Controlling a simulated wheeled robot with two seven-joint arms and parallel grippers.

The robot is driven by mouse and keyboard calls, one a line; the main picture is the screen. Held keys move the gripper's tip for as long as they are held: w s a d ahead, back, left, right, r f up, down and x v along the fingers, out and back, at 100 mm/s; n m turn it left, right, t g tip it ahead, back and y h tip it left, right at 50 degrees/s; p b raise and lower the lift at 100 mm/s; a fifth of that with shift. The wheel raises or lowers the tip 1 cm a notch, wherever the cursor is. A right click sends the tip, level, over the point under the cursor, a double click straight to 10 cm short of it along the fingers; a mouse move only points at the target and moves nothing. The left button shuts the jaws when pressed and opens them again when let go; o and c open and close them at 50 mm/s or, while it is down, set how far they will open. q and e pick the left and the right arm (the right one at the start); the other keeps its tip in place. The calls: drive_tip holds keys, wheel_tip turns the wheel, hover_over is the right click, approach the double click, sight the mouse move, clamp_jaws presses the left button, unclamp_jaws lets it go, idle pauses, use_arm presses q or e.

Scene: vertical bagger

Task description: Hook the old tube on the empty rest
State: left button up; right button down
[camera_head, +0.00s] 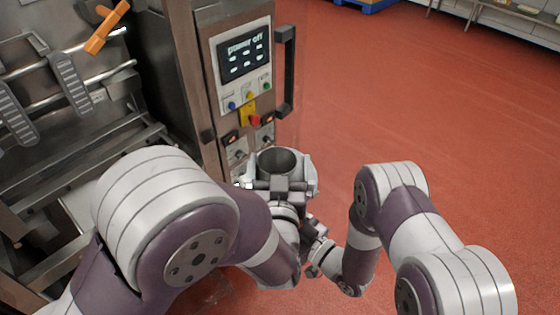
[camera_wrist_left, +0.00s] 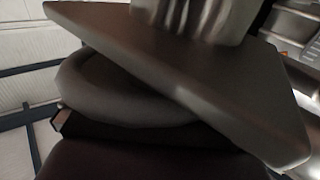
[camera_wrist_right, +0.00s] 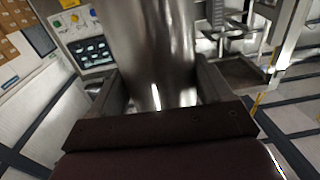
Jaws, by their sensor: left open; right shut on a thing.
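The old tube (camera_head: 280,162) is a steel cylinder with its open top showing in the head view, in front of the control cabinet. A pale collar surrounds its upper end. My right gripper (camera_wrist_right: 160,95) is shut on the tube; in its wrist view, shiny tube wall (camera_wrist_right: 158,50) fills the space between the fingers. In the head view that grip is hidden. My left gripper (camera_head: 278,187) is open and close beside the collar. The left wrist view shows a grey flared plate (camera_wrist_left: 170,60) very near; contact is unclear. I cannot make out the empty rest.
The bagger's cabinet (camera_head: 205,100) stands just behind the tube, with a "power off" screen (camera_head: 244,50) and a dark door handle (camera_head: 286,70). Machine rails and an orange handle (camera_head: 106,27) are at left. Red floor (camera_head: 430,110) is clear at right.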

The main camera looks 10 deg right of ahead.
use_arm(q)
drive_tip(key=shift+w, duration=0.75)
use_arm(e)
drive_tip(key=shift+a+r, duration=0.1)
drive_tip(key=shift+r, duration=0.05)
use_arm(q)
drive_tip(key=shift+d, duration=0.1)
drive_tip(key=c, duration=1.5)
drive_tip(key=shift+r, duration=0.2)
clamp_jaws()
use_arm(e)
drive_tip(key=shift+c, duration=1)
unclamp_jaws()
drive_tip(key=shift+o, duration=1)
